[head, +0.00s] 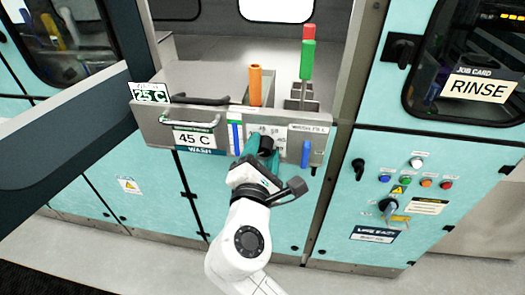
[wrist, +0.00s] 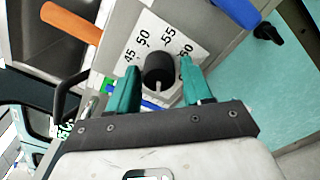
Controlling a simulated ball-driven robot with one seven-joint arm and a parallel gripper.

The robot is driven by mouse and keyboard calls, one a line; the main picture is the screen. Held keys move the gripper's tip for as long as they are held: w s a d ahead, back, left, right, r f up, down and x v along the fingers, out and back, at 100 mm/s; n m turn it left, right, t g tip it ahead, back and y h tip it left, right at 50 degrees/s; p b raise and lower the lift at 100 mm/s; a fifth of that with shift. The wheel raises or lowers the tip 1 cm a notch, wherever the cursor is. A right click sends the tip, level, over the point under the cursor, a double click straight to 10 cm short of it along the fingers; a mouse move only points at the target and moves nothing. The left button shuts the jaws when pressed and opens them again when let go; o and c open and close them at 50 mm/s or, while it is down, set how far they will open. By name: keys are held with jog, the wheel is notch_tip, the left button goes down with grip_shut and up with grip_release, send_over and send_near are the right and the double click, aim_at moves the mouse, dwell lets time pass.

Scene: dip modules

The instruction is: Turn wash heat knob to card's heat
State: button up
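The wash heat knob (wrist: 158,70) is a dark round knob on a white dial plate (wrist: 172,35) printed with 45, 50, 55 and 60. A pale mark shows on its lower side in the wrist view. My gripper (wrist: 160,80) has its teal fingers on either side of the knob, with small gaps visible. In the head view my gripper (head: 264,150) is at the panel and partly hides the knob and dial. The card (head: 194,139) on the panel reads 45 C above a WASH label. A green display (head: 150,93) reads 25 C.
An orange handle (head: 255,85) and a red-green handle (head: 307,55) rise behind the panel. A blue lever (head: 306,152) is right of my gripper. A RINSE job card (head: 478,88) and coloured buttons (head: 426,183) are on the right cabinet. A metal bar handle (head: 190,122) sits left.

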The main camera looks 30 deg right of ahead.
jog(key=c, duration=0.7)
jog(key=shift+c, duration=0.2)
jog(key=shift+f+m, duration=0.1)
jog(key=shift+m, duration=0.2)
